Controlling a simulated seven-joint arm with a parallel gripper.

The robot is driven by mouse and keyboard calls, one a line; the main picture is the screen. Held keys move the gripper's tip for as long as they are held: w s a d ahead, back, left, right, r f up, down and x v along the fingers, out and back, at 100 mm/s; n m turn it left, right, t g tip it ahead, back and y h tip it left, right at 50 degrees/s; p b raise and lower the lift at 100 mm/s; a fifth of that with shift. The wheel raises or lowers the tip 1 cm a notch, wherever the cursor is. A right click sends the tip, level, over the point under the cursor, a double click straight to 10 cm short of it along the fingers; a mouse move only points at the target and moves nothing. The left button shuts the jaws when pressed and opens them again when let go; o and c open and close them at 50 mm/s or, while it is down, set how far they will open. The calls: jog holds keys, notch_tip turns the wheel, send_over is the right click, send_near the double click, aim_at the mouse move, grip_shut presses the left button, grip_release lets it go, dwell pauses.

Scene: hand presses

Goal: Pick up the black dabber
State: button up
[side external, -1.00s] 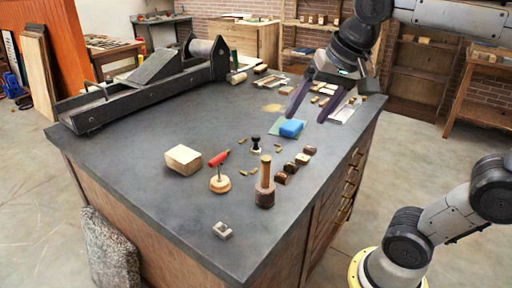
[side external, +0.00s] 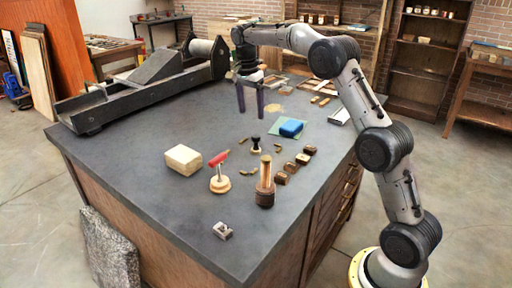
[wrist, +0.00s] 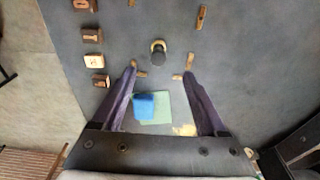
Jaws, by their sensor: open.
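The black dabber (side external: 256,143) stands upright on the dark bench top, with a black knob and a pale base. In the wrist view the dabber (wrist: 158,50) shows from above, just beyond my fingertips and roughly midway between them. My gripper (side external: 250,113) is open and empty, with its two purple-grey fingers pointing down. It is above the bench, behind the dabber and apart from it in the side view. In the wrist view my gripper (wrist: 160,72) has its fingers spread wide on either side.
A blue block (side external: 291,127) lies on a green sheet (side external: 303,134) right of the dabber. Small brass pieces (side external: 278,148) lie around it. Brown stamp blocks (side external: 291,167), a wooden mallet (side external: 265,185), a round-based stand (side external: 220,184) and a cream block (side external: 184,159) are nearer the front.

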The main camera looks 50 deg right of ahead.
aim_at(255, 136)
jog(key=f, duration=0.4)
jog(key=d+f, duration=0.1)
jog(key=f, duration=0.4)
jog(key=d+f, duration=0.1)
jog(key=f, duration=0.4)
jog(key=shift+s+d, duration=0.1)
jog(key=shift+d, duration=0.1)
jog(key=shift+r, duration=0.1)
grip_shut()
